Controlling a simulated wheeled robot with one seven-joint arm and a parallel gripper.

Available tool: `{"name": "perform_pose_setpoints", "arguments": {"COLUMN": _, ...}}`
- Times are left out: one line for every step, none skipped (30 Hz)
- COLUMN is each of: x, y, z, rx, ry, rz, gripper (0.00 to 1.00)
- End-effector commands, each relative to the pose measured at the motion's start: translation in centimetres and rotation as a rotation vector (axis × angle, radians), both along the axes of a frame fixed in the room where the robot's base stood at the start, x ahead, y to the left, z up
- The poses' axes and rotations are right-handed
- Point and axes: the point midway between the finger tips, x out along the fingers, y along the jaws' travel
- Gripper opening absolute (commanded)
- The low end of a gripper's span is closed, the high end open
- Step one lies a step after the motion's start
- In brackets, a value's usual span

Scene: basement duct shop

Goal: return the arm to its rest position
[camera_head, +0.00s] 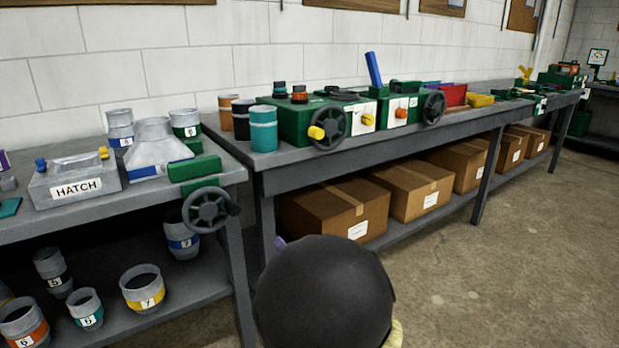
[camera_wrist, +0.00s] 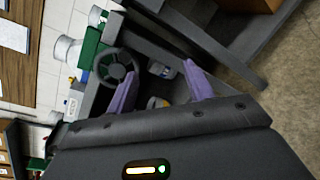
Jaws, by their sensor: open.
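My gripper (camera_wrist: 161,88) shows in the wrist view with its two purple fingers spread apart and nothing between them. In that view the fingers are in front of the left bench, near its dark handwheel (camera_wrist: 113,68). In the head view a rounded black part of my arm (camera_head: 325,295) fills the bottom middle, in front of the gap between the benches. A small purple bit shows at its upper left edge; the rest of the gripper is hidden there.
The left bench (camera_head: 228,172) holds a HATCH box (camera_head: 75,182) and duct pieces; its handwheel (camera_head: 210,209) juts out. Banded collars (camera_head: 142,289) stand on its lower shelf. The long bench (camera_head: 290,158) carries green boxes (camera_head: 292,122), with cartons (camera_head: 335,209) below. Open floor (camera_head: 500,260) lies right.

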Motion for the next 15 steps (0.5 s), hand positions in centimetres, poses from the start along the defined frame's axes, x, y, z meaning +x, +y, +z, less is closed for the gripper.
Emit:
{"name": "perform_pose_setpoints", "arguments": {"x": 0.2, "y": -2.4, "z": -0.7, "rx": 0.08, "ry": 0.096, "rz": -0.078, "gripper": 0.52}}
{"name": "perform_pose_setpoints", "arguments": {"x": 0.3, "y": -3.6, "z": -1.2, "rx": 0.133, "ry": 0.157, "rz": -0.125, "gripper": 0.52}}
{"name": "perform_pose_setpoints", "arguments": {"x": 0.1, "y": -5.2, "z": -2.0, "rx": 0.205, "ry": 0.238, "rz": -0.189, "gripper": 0.52}}
{"name": "perform_pose_setpoints", "arguments": {"x": -0.1, "y": -6.4, "z": -2.5, "rx": 0.258, "ry": 0.295, "rz": -0.238, "gripper": 0.52}}
{"name": "perform_pose_setpoints", "arguments": {"x": -0.3, "y": -7.5, "z": -3.1, "rx": 0.312, "ry": 0.351, "rz": -0.288, "gripper": 0.52}}
{"name": "perform_pose_setpoints", "arguments": {"x": -0.7, "y": -9.0, "z": -3.7, "rx": 0.388, "ry": 0.422, "rz": -0.356, "gripper": 0.52}}
{"name": "perform_pose_setpoints", "arguments": {"x": -1.1, "y": -10.0, "z": -4.3, "rx": 0.442, "ry": 0.475, "rz": -0.406, "gripper": 0.52}}
{"name": "perform_pose_setpoints", "arguments": {"x": -1.5, "y": -10.9, "z": -4.7, "rx": 0.499, "ry": 0.523, "rz": -0.456, "gripper": 0.52}}
{"name": "perform_pose_setpoints", "arguments": {"x": -2.2, "y": -12.2, "z": -5.3, "rx": 0.574, "ry": 0.588, "rz": -0.527, "gripper": 0.52}}
{"name": "perform_pose_setpoints", "arguments": {"x": -2.8, "y": -13.1, "z": -5.7, "rx": 0.63, "ry": 0.633, "rz": -0.58, "gripper": 0.52}}
{"name": "perform_pose_setpoints", "arguments": {"x": -3.4, "y": -13.9, "z": -6.1, "rx": 0.685, "ry": 0.676, "rz": -0.633, "gripper": 0.52}}
{"name": "perform_pose_setpoints", "arguments": {"x": -4.3, "y": -15.0, "z": -6.7, "rx": 0.761, "ry": 0.732, "rz": -0.707, "gripper": 0.52}}
{"name": "perform_pose_setpoints", "arguments": {"x": -5.1, "y": -15.7, "z": -7.0, "rx": 0.816, "ry": 0.771, "rz": -0.761, "gripper": 0.52}}
{"name": "perform_pose_setpoints", "arguments": {"x": -5.8, "y": -16.4, "z": -7.3, "rx": 0.872, "ry": 0.809, "rz": -0.817, "gripper": 0.52}}
{"name": "perform_pose_setpoints", "arguments": {"x": -6.9, "y": -17.3, "z": -7.7, "rx": 0.946, "ry": 0.857, "rz": -0.893, "gripper": 0.52}}
